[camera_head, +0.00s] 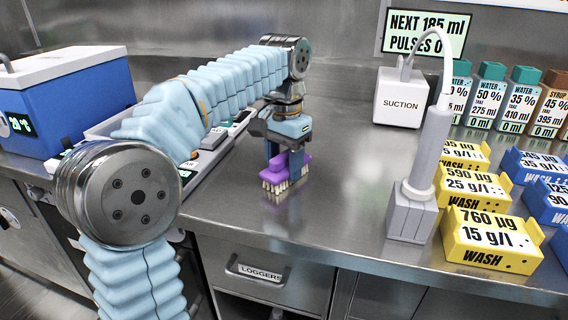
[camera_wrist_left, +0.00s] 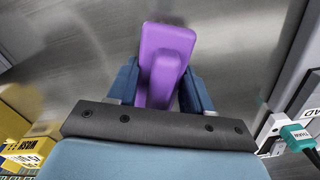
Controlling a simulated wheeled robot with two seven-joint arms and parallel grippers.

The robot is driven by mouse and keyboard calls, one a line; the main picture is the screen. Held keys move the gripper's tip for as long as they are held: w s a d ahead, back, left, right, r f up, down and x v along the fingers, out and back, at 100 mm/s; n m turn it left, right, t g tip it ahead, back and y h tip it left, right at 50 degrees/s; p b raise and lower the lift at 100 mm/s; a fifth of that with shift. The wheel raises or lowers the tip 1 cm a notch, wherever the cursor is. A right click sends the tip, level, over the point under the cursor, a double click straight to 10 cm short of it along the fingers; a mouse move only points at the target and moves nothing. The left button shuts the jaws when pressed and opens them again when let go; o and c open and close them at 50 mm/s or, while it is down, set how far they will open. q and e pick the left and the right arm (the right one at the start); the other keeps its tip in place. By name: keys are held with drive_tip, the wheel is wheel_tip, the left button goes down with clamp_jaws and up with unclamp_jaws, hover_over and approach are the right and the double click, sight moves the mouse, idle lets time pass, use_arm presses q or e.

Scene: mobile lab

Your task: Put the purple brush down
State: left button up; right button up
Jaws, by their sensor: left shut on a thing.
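The purple brush (camera_head: 286,170) is upright with its pale bristles down, at or just above the steel counter (camera_head: 340,190); I cannot tell whether the bristles touch. My left gripper (camera_head: 282,150) reaches down from above and is shut on the brush's grip. In the left wrist view the brush (camera_wrist_left: 163,62) sits between the two blue fingers of the left gripper (camera_wrist_left: 160,88). My right gripper is not in either view.
A white suction box (camera_head: 401,98) and a grey handheld tool (camera_head: 424,170) stand to the right. Yellow wash boxes (camera_head: 490,238), blue boxes (camera_head: 548,200) and labelled bottles (camera_head: 487,90) fill the right side. A blue cooler (camera_head: 75,105) stands left. The counter around the brush is clear.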

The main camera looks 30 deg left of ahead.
sight(284, 154)
use_arm(q)
drive_tip(key=shift+f, duration=0.15)
drive_tip(key=o, duration=1)
wheel_tip(284, 154, up, 11)
drive_tip(key=p, duration=0.3)
drive_tip(key=shift+r, duration=0.65)
